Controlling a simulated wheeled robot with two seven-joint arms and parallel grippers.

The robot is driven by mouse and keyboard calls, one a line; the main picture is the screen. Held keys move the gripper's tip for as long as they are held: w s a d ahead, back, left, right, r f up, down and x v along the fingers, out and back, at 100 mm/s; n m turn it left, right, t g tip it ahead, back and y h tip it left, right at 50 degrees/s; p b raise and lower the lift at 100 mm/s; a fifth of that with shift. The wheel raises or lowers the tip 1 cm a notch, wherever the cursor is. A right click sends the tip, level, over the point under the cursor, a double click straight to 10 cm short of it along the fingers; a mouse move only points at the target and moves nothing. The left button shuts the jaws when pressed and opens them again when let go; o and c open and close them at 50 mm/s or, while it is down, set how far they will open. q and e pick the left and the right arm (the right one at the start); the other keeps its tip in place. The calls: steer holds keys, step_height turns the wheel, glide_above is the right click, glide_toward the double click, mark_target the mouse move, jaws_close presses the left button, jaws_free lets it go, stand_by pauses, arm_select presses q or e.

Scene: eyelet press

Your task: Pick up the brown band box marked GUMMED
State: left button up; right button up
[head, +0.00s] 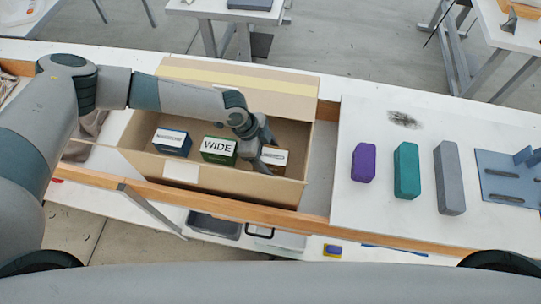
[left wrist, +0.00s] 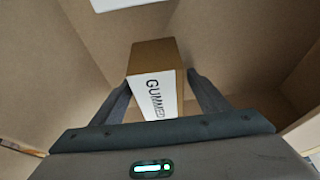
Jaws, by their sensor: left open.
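The brown band box (head: 275,155) stands at the right end of the open cardboard carton (head: 222,191), with its white label up. In the left wrist view the box (left wrist: 154,57) shows brown sides and a white face reading GUMMED. My left gripper (head: 262,152) reaches down into the carton at the box. In the left wrist view the left gripper (left wrist: 158,82) is open, with one finger on each side of the box. I cannot tell whether the fingers touch it. My right gripper is not in view.
In the carton, left of the brown box, stand a green box marked WIDE (head: 219,150) and a blue box (head: 172,142). The carton walls rise close around. Right on the white table lie purple (head: 363,163), teal (head: 407,171) and grey (head: 449,178) blocks.

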mark_target(270, 154)
arm_select(q)
steer(key=shift+f, duration=0.15)
stand_by(0.3)
steer(key=c, duration=1.2)
steer(key=shift+r+b, duration=0.3)
steer(key=shift+r, duration=0.15)
step_height(270, 154, up, 8)
steer(key=b, duration=0.3)
steer(key=shift+r, duration=0.6)
